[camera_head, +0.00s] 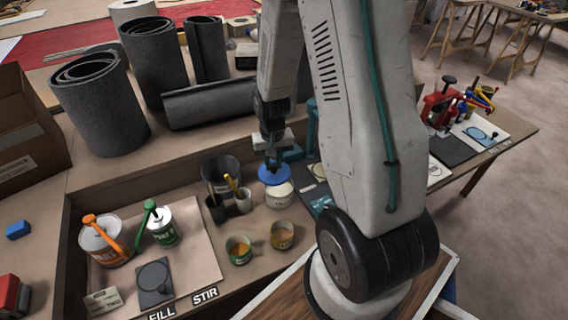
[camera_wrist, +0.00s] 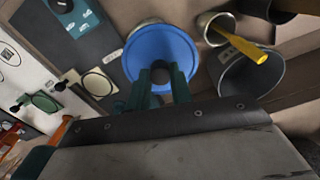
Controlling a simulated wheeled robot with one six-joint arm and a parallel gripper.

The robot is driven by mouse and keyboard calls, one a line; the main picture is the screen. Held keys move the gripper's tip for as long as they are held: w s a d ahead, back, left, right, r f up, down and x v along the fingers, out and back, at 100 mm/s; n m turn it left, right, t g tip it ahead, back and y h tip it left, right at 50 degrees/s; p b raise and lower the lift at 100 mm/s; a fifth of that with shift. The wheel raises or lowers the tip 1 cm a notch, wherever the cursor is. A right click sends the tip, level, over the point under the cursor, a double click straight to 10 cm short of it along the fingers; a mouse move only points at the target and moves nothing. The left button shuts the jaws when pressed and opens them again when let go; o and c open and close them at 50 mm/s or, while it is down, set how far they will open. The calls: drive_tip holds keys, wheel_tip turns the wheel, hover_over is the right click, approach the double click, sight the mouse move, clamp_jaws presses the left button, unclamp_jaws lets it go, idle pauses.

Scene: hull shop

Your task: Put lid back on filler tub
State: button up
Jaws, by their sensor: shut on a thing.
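The round blue lid (camera_head: 273,175) is in my gripper (camera_head: 272,157), which is shut on its dark central knob. In the wrist view the lid (camera_wrist: 146,55) faces me, with the green fingers of my gripper (camera_wrist: 163,78) at the knob. The white filler tub (camera_head: 279,197) stands upright on the bench just under the lid. The lid looks slightly left of the tub's top in the head view. Whether the two touch I cannot tell. In the wrist view the lid hides nearly all of the tub.
A dark bucket (camera_head: 217,172) and a light cup (camera_head: 243,203) with a yellow-handled tool stand left of the tub. Two open tins, green (camera_head: 238,250) and yellow (camera_head: 282,236), stand in front. Grey rolls (camera_head: 100,105) are at the back left.

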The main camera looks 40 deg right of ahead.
sight(279, 174)
drive_tip(key=shift+s+d+f, duration=0.1)
drive_tip(key=shift+d+f, duration=0.25)
drive_tip(key=shift+f, duration=0.3)
drive_tip(key=shift+s+d+f, duration=0.1)
drive_tip(key=shift+d+f, duration=0.2)
drive_tip(key=shift+f, duration=0.3)
drive_tip(key=shift+d+f, duration=0.1)
drive_tip(key=shift+f, duration=1.65)
drive_tip(key=shift+s, duration=0.1)
drive_tip(key=shift+f, duration=0.15)
drive_tip(key=o, duration=1.5)
